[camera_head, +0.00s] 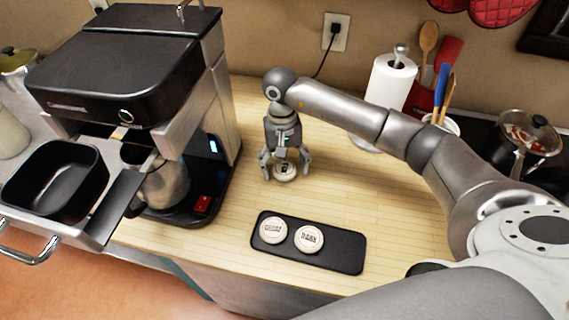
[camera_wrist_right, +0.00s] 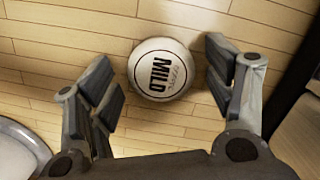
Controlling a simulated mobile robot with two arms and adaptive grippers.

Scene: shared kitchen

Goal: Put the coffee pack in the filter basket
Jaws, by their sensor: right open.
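A round white coffee pack (camera_head: 285,171) lies on the wooden counter to the right of the coffee machine. In the right wrist view this pack (camera_wrist_right: 160,69) carries the label "MILD". My right gripper (camera_head: 286,172) points down over it, and its open fingers (camera_wrist_right: 168,88) stand on either side of the pack, with counter visible between them and it. Two more coffee packs, a left one (camera_head: 272,230) and a right one (camera_head: 309,239), lie on a black tray (camera_head: 345,257). The black filter basket (camera_head: 56,183) is pulled out at the left of the coffee machine (camera_head: 125,62) and looks empty. My left gripper is not in view.
A metal carafe (camera_head: 166,186) stands inside the machine, beside the basket. A paper towel roll (camera_head: 389,82), a utensil holder and a pan (camera_head: 526,140) are at the back right. The counter between gripper and tray is clear.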

